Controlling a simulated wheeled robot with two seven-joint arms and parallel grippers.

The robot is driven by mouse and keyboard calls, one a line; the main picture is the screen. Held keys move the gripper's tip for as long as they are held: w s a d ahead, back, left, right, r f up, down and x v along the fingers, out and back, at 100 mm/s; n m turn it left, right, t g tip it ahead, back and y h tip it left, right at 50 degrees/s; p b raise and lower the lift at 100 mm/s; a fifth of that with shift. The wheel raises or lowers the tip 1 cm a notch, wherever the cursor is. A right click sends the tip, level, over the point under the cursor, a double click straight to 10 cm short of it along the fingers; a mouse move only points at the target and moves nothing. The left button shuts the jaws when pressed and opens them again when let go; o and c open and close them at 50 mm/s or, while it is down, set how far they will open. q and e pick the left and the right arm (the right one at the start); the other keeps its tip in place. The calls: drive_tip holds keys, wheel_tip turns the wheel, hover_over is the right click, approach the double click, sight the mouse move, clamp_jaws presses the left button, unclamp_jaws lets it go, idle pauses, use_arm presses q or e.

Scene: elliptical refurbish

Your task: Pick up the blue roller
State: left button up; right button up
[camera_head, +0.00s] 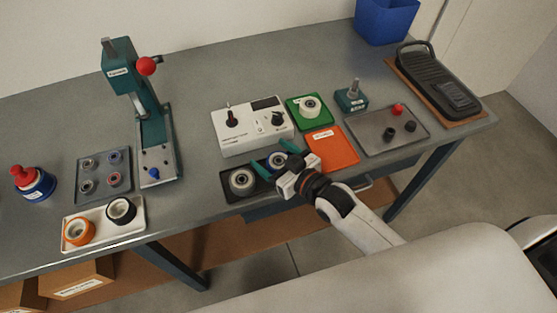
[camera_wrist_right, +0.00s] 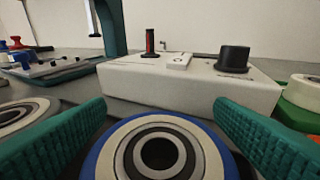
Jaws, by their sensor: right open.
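The blue roller (camera_wrist_right: 160,150) has a blue rim, a white ring and a dark centre hole. In the right wrist view it lies low between the two teal fingers of my right gripper (camera_wrist_right: 160,135), which are open with one on each side. In the head view my right gripper (camera_head: 268,163) reaches the black tray, and the roller (camera_head: 277,160) shows partly between the fingers. Whether the fingers touch it cannot be told. A white roller (camera_head: 242,182) sits beside it in the black tray (camera_head: 231,199). My left gripper is not in view.
A white control box (camera_head: 240,142) stands just behind the tray. An orange mat (camera_head: 330,150) and a green mat (camera_head: 296,117) with a white roller lie to the right. A teal press (camera_head: 150,110) and a white tray (camera_head: 100,230) with two rollers are left.

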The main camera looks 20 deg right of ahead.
drive_tip(key=shift+c, duration=0.7)
drive_tip(key=c, duration=0.9)
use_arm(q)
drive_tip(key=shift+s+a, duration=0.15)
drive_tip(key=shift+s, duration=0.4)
use_arm(e)
drive_tip(key=shift+c, duration=0.3)
drive_tip(key=shift+r, duration=0.1)
